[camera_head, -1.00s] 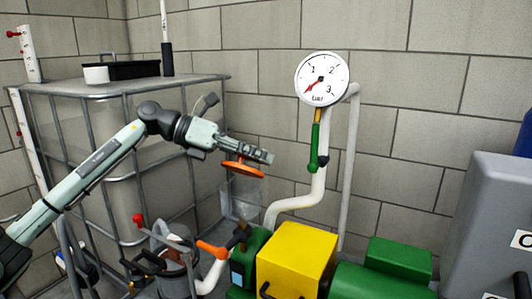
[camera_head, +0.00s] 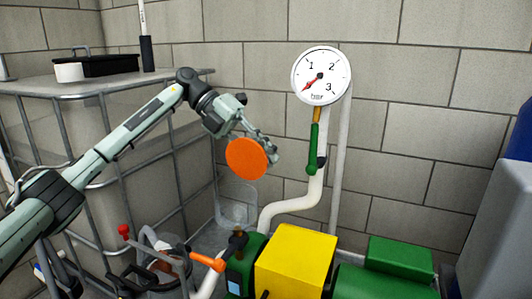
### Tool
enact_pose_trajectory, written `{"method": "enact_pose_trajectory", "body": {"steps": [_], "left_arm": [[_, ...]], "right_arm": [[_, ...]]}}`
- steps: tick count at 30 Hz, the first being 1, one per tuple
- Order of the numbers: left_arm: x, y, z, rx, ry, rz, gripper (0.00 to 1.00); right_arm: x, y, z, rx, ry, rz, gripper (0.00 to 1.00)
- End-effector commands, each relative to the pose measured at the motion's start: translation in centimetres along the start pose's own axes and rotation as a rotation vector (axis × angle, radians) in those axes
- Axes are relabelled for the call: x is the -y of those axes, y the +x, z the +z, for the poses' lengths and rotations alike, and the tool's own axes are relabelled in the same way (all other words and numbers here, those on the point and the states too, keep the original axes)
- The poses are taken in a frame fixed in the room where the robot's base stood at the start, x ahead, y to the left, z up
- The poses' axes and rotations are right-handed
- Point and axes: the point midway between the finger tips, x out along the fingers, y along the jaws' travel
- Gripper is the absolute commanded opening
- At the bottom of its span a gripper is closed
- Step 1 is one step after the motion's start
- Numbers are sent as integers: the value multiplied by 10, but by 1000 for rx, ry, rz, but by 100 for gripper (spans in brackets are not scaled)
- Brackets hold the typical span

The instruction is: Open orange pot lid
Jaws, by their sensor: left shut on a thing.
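The orange lid (camera_head: 247,159) is a flat round disc in the head view, held in the air by my left gripper (camera_head: 265,146). The gripper is shut on it, and the lid's broad face is turned toward the camera. Below it stands a clear pot (camera_head: 237,205), partly hidden by the pipes and frame; its open top shows no lid on it. My right gripper is not in view.
A yellow box (camera_head: 296,262) and green machine parts (camera_head: 399,262) stand below to the right. A pressure gauge (camera_head: 321,76) on a white pipe with a green-handled valve (camera_head: 313,148) rises right of the gripper. A caged tank (camera_head: 110,135) is at the left.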

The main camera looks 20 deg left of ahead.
Motion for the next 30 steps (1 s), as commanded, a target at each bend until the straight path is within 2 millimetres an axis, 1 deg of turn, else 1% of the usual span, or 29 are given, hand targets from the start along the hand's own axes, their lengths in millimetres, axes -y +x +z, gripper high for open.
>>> {"method": "enact_pose_trajectory", "body": {"steps": [9, 23, 24, 29, 30], "left_arm": [[-3, 2, -1, -53, -76, -1, 0], [-3, 3, -2, -60, -85, -1, 0], [-3, 3, -2, -60, -85, -1, 17], [-3, 3, -2, -60, -84, -1, 37], [-3, 3, -2, -60, -84, -1, 37]], "right_arm": [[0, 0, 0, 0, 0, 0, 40], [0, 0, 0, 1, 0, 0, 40], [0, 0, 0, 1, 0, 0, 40], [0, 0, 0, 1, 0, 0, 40], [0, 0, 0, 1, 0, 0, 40]]}}
